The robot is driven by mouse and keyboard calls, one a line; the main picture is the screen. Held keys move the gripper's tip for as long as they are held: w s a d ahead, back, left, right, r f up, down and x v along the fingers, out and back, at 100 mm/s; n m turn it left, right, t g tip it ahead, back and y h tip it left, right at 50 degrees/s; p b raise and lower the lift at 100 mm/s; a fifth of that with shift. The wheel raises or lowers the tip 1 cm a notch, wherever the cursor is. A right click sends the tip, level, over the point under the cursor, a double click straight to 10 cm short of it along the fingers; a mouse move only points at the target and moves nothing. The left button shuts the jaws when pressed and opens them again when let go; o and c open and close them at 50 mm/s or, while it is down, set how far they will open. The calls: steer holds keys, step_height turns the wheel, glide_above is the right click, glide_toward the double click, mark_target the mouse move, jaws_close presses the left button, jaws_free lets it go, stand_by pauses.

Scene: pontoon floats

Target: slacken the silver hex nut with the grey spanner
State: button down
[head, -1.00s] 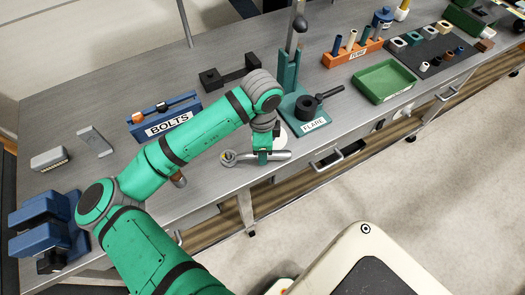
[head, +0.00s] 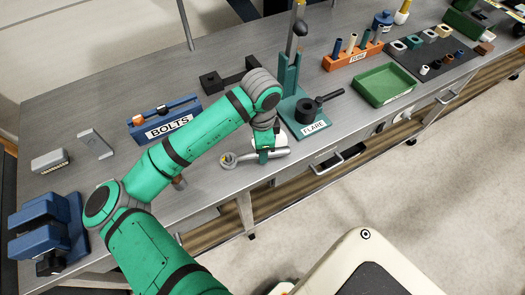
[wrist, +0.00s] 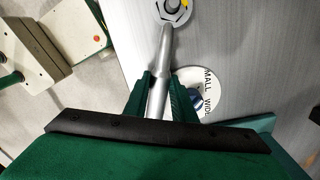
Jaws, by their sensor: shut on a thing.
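The grey spanner (head: 280,153) lies low over the near part of the bench, its ring end to the left in the head view. My gripper (head: 264,158) is shut on its handle. In the wrist view the handle (wrist: 164,50) runs up from between my gripper's fingers (wrist: 160,98) to the ring end at the top edge. The silver hex nut (wrist: 174,5) appears inside that ring, partly cut off by the frame; its seating is too small to judge. In the head view the ring hides most of it.
A teal stand marked FLARE (head: 314,129) is just right of my gripper. A white lettered disc (wrist: 212,92) lies close beside the handle. A blue BOLTS rack (head: 170,127) stands behind left.

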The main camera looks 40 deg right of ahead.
steer(key=shift+w+d+n, duration=0.15)
steer(key=shift+w+n, duration=0.05)
steer(key=shift+n, duration=0.1)
stand_by(0.4)
steer(key=shift+w, duration=0.1)
steer(key=shift+w+d+n, duration=0.2)
steer(key=shift+w+n, duration=0.05)
steer(key=shift+n, duration=0.15)
steer(key=shift+w, duration=0.1)
steer(key=shift+w+d+n, duration=0.15)
steer(key=shift+w+n, duration=0.25)
steer(key=shift+n, duration=0.1)
steer(key=shift+s, duration=0.15)
